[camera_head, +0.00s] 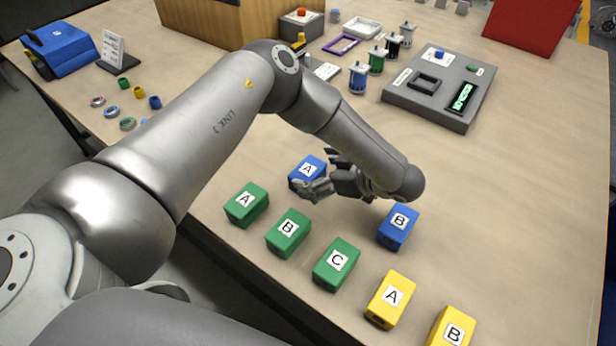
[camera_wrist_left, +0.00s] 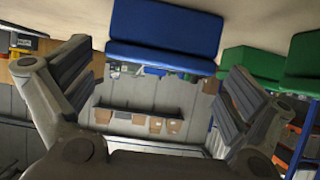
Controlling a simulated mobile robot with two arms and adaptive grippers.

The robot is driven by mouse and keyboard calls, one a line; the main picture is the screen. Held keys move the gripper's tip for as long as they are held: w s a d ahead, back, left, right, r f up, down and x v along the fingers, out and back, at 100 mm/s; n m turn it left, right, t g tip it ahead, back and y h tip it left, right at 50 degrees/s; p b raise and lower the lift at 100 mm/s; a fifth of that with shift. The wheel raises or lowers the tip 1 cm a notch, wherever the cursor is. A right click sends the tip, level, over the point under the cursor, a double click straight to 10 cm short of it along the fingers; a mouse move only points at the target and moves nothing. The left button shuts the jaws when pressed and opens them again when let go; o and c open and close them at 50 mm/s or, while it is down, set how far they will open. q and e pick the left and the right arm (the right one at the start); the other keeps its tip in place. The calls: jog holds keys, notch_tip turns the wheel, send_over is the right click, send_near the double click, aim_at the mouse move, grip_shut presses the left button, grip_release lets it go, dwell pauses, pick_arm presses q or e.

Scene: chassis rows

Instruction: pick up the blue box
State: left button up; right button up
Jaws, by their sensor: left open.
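A blue box with a white "A" label (camera_head: 303,180) sits on the table. A second blue box labelled "B" (camera_head: 398,231) sits to its right. My left gripper (camera_head: 322,174) is open beside the right end of blue box A and partly covers it. In the left wrist view a blue box (camera_wrist_left: 165,32) is ahead of the open left gripper (camera_wrist_left: 158,65), across the space between the fingers. Whether the fingers touch it I cannot tell. My right gripper is not in view.
Green boxes A (camera_head: 246,207), B (camera_head: 288,236) and C (camera_head: 336,266) line the near edge, followed by yellow boxes A (camera_head: 389,301) and B (camera_head: 453,330). A grey device (camera_head: 440,90) and small cylinders stand farther back. The table right of blue box B is clear.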

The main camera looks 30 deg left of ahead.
aim_at(308, 170)
pick_arm(q)
jog(key=x, duration=0.3)
jog(key=shift+w+f, duration=0.1)
jog(key=c, duration=1.7)
jog(key=shift+r, duration=0.3)
jog(key=shift+w+r+p, duration=0.1)
jog(key=shift+r+p, duration=0.65)
jog(key=shift+r, duration=0.1)
jog(key=s+d+r+p, duration=0.6)
jog(key=s+r, duration=0.1)
jog(key=s+d+r+p, duration=0.3)
jog(key=r+p, duration=0.1)
jog(key=shift+s+d, duration=0.25)
